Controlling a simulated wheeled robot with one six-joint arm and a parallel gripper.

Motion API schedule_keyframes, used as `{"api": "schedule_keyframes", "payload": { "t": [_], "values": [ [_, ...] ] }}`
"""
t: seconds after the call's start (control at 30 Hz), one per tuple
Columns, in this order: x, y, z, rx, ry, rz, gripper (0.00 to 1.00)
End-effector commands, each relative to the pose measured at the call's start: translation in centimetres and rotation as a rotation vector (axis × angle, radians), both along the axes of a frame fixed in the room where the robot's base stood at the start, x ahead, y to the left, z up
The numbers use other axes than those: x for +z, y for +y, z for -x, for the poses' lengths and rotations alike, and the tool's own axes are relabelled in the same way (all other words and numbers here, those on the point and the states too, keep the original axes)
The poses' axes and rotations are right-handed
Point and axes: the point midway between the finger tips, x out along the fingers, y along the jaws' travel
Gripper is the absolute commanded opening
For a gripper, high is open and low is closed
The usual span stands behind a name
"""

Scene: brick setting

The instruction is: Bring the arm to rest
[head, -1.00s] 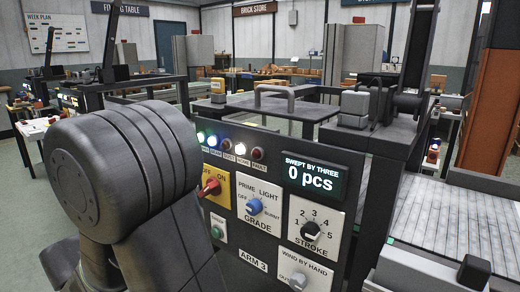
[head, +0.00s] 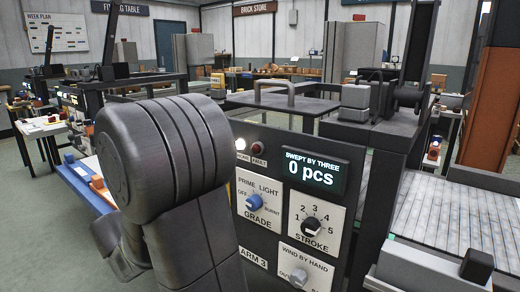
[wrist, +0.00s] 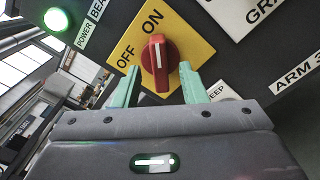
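A red knob (wrist: 160,62) sits on a yellow OFF/ON plate (wrist: 183,24) in the wrist view. Its white mark points up, towards ON. My gripper (wrist: 160,72) is open, with one pale green finger on each side of the knob's lower part. Contact between fingers and knob cannot be made out. In the head view my arm hides the gripper, red knob and yellow plate. The dark ARM 3 panel (head: 262,228) shows there. Its display (head: 310,171) reads "0 pcs". A green POWER lamp (wrist: 57,20) is lit in the wrist view.
The panel also carries a blue GRADE knob (head: 254,202), a black STROKE knob (head: 312,227) and a grey WIND BY HAND knob (head: 298,277). A slatted conveyor (head: 440,215) lies at right. A blue-edged table (head: 85,187) stands at left, with open floor around it.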

Motion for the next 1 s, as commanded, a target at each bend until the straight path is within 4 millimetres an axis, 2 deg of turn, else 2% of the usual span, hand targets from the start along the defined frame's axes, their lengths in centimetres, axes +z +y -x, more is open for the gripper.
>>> {"api": "schedule_keyframes", "payload": {
  "t": [0.2,1.0],
  "values": [
    [0.3,-1.8,-2.2,-0.001,0.010,0.013,0.38],
    [0.5,-1.5,-2.2,0.000,0.362,0.464,0.38]
  ]
}}
